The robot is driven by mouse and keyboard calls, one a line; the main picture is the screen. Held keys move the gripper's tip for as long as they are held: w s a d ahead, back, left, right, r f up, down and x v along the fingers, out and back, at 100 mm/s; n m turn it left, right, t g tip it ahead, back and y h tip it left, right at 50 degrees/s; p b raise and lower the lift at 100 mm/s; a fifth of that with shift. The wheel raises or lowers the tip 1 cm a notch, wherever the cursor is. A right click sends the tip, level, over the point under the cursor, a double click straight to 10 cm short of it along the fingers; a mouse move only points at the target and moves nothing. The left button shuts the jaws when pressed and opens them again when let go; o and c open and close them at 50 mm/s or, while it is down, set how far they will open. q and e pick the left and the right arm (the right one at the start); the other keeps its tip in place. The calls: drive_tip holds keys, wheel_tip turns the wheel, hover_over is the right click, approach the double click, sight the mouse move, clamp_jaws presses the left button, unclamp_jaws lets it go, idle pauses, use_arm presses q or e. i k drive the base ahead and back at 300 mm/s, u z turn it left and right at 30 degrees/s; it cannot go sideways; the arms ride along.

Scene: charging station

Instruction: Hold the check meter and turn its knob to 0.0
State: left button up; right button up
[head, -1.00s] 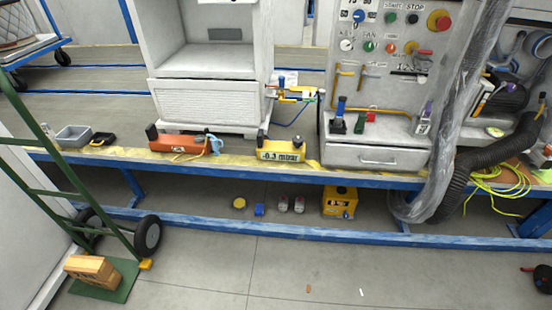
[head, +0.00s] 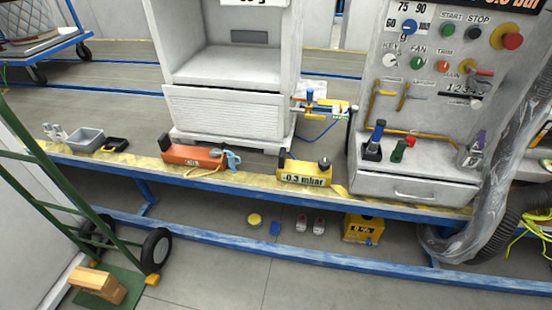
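The check meter (head: 304,172) is a yellow device lying on the yellow-edged bench. Its front display reads about "-0.3 mbar". A dark round knob (head: 324,162) stands on its top at the right end, and a dark upright part sits at its left end. Nothing touches the meter. Neither of my grippers shows in the head view.
An orange tool (head: 190,154) with a blue clip lies left of the meter. A grey tray (head: 86,138) is farther left. A grey control cabinet (head: 420,189) stands to the right. A green hand truck (head: 50,215) stands at the front left.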

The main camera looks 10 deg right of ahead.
sight(324, 164)
drive_tip(key=z, duration=0.1)
drive_tip(key=i, duration=0.85)
drive_tip(key=z, duration=0.4)
